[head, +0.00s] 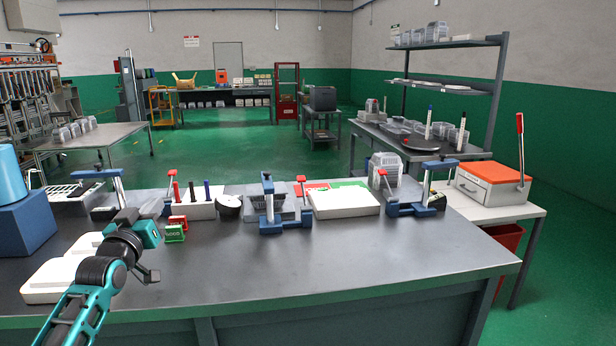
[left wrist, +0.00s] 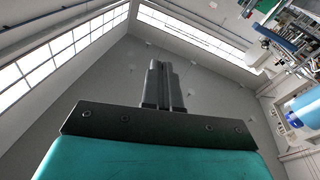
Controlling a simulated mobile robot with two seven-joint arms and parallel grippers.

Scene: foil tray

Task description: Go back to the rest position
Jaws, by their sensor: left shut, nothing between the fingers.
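My left arm comes in from the lower left over the near left part of the grey workbench (head: 300,250). My left gripper (head: 128,214) is small and partly hidden by its own wrist in the head view. In the left wrist view, its two dark fingers (left wrist: 160,85) are together with nothing between them. They point up toward the ceiling and upper walls and touch nothing there. White trays (head: 50,282) lie under and beside my left arm, partly covered by it. My right gripper is in neither view.
A blue cylinder (head: 10,172) stands on a blue block (head: 24,228) left of my arm. The bench's front right is clear.

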